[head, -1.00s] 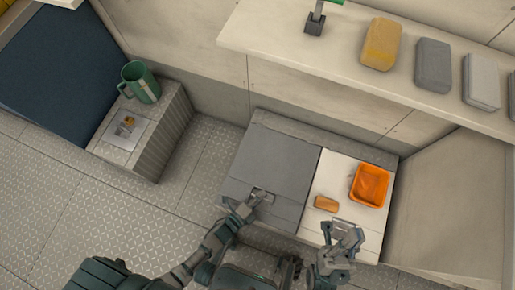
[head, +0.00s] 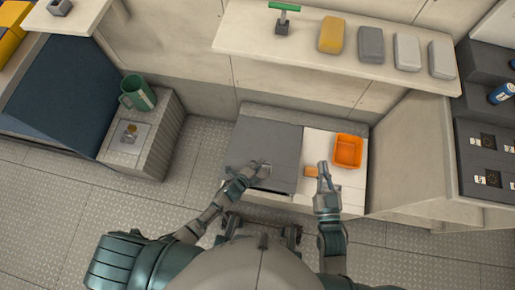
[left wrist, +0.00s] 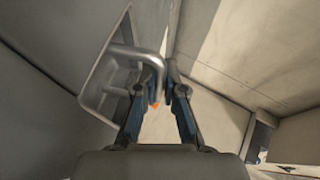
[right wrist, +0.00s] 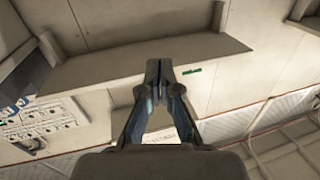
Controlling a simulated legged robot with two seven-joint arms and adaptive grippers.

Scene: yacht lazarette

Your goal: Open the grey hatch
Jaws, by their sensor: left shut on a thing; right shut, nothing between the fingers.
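The grey hatch (head: 268,142) lies in the top of the low locker, left of a white top. A dark line shows along its front edge; I cannot tell whether it is slightly raised. Its metal bar handle (left wrist: 123,50) sits in a recess in the left wrist view. My left gripper (head: 265,168) is at the hatch's front part; in the left wrist view its fingers (left wrist: 160,92) are shut on the handle's end. My right gripper (head: 323,167) is shut and empty above the white top; its closed fingers (right wrist: 159,72) show in the right wrist view.
An orange bin (head: 348,150) and a small orange block (head: 311,172) are on the white top (head: 321,143), the block close to my right gripper. A shelf (head: 300,53) with several blocks runs behind. A green mug (head: 138,92) stands on a box at left.

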